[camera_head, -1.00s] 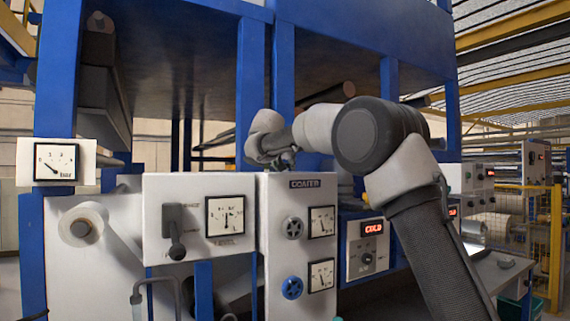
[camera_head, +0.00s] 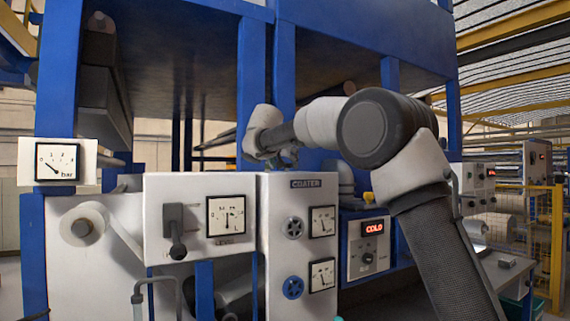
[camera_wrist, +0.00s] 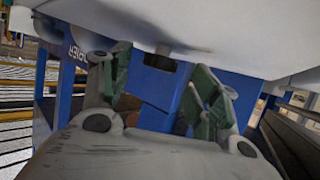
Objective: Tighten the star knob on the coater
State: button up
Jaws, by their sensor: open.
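The coater's white panel (camera_head: 270,250) carries two round knobs in the head view. The upper knob is grey with a lobed face (camera_head: 293,228); the lower one is blue (camera_head: 292,287). I cannot tell for certain which is the star knob. My gripper (camera_head: 282,161) is at the panel's top edge, well above both knobs, partly hidden by my own wrist. In the wrist view my gripper (camera_wrist: 160,88) is open, its two green-padded fingers apart with nothing between them.
Two gauges (camera_head: 322,221) sit right of the knobs. A control box reading COLD (camera_head: 368,245) is to the right. Blue posts (camera_head: 251,90) rise behind my gripper.

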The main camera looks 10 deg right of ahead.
jog(key=v, duration=1)
jog(key=shift+f, duration=0.15)
